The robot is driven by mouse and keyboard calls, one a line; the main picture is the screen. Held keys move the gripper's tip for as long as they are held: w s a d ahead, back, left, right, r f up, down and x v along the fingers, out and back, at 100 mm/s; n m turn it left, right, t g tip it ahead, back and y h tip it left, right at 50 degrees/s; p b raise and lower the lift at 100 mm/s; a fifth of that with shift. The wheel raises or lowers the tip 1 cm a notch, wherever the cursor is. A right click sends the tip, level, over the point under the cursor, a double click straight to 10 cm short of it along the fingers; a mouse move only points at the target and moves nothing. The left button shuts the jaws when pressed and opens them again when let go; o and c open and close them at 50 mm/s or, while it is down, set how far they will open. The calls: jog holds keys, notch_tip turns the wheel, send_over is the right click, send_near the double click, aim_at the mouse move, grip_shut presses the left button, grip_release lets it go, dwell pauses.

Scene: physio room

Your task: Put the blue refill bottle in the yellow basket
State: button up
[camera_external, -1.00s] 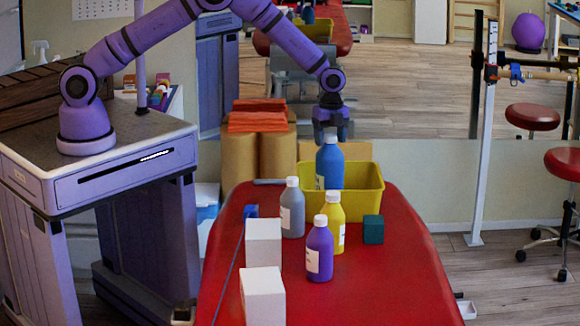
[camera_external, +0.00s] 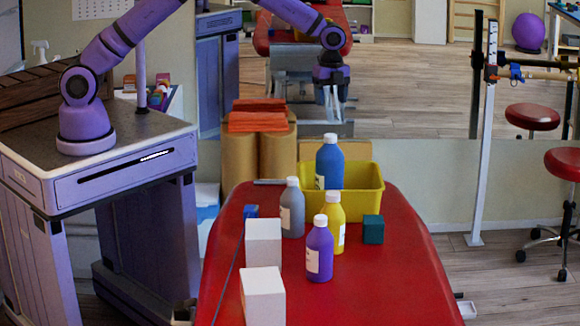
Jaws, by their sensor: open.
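The blue refill bottle (camera_external: 331,165) stands upright inside the yellow basket (camera_external: 359,190), its cap and shoulders above the rim and its lower part hidden by the basket's front wall and the yellow bottle. The basket sits at the far end of the red treatment table (camera_external: 400,270). My gripper (camera_external: 333,112) is open and empty, pointing down above the bottle, clear of its white cap.
In front of the basket stand a grey bottle (camera_external: 292,212), a yellow bottle (camera_external: 335,225), a purple bottle (camera_external: 319,252) and a dark green cube (camera_external: 373,229). Two white boxes (camera_external: 263,242) (camera_external: 262,297) are at the left. The table's right side is clear.

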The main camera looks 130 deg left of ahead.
jog(key=s+d+r+n+t+y, duration=0.1)
jog(key=d+r, duration=1.1)
jog(key=d, duration=0.4)
jog(key=s+d+r+n+t, duration=0.1)
jog(key=s+d+r, duration=0.1)
jog(key=d+r, duration=1.25)
jog(key=s+d+r+n+t, duration=0.1)
jog(key=s+d, duration=0.5)
jog(key=d, duration=0.2)
jog(key=s+d+t, duration=0.1)
jog(key=s+d, duration=0.4)
jog(key=d, duration=0.3)
jog(key=s+d+f, duration=0.1)
jog(key=s+d, duration=0.3)
jog(key=s, duration=0.3)
jog(key=s+d+f+n+t+h, duration=0.1)
jog(key=s+d+f, duration=0.1)
jog(key=s, duration=0.4)
jog(key=shift+s+d+n, duration=0.3)
jog(key=shift+s+d, duration=0.05)
jog(key=shift+d, duration=0.55)
